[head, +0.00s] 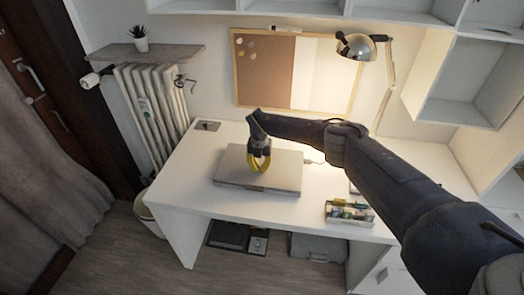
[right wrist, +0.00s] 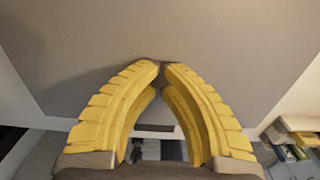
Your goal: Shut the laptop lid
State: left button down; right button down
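The laptop (head: 285,172) lies on the white desk in the head view. It looks flat, with its lid down on the base. My right gripper (head: 258,171) is over the lid, its yellow fingers pointing down at it. In the right wrist view the fingertips (right wrist: 162,66) meet, with nothing between them, and the grey lid (right wrist: 230,35) fills the area beyond them. Whether the tips touch the lid I cannot tell. My left gripper is not in view.
An organizer with small items (head: 349,212) stands on the desk right of the laptop. A lamp (head: 357,47) stands at the back right. A dark square item (head: 207,126) lies at the back left. The white desk (head: 190,178) is clear left of the laptop.

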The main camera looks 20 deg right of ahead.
jog(key=shift+r, duration=3.45)
